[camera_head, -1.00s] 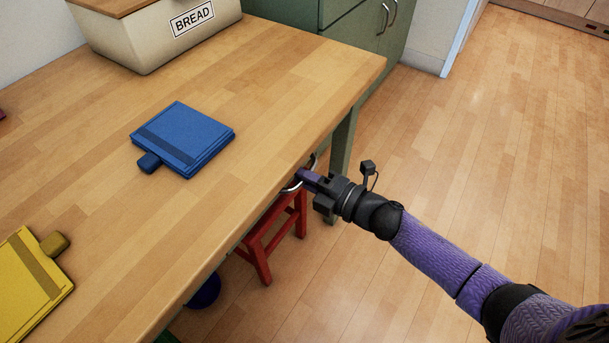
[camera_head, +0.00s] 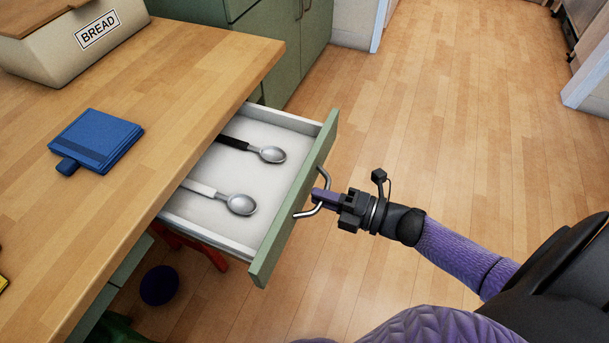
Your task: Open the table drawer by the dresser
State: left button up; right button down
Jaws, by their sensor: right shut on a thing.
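The table drawer (camera_head: 237,187) stands well out from under the wooden table (camera_head: 190,75), with a white inside and a green front. A black-handled spoon (camera_head: 268,153) and a white-handled spoon (camera_head: 238,203) lie in it, their handle ends partly hidden under the tabletop. The green dresser (camera_head: 292,45) stands at the table's far end. My right gripper (camera_head: 318,195) is shut on the drawer's curved metal handle (camera_head: 321,177), in front of the green front. My left gripper is not in view.
A bread bin (camera_head: 65,38) and a blue folded cloth-like item (camera_head: 97,140) are on the tabletop. A red stool (camera_head: 205,250) and a dark blue round thing (camera_head: 159,285) are below the table. The wooden floor to the right is open.

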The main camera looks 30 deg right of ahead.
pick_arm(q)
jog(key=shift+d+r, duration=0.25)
pick_arm(e)
jog(key=shift+v, duration=2.45)
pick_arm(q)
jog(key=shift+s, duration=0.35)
pick_arm(e)
jog(key=shift+f, duration=0.15)
jog(key=c, duration=0.7)
grip_release()
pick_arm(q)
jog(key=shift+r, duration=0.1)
pick_arm(e)
jog(key=shift+o, duration=0.2)
pick_arm(q)
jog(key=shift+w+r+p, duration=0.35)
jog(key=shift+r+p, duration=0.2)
jog(key=shift+p, duration=0.35)
pick_arm(e)
jog(key=v, duration=1)
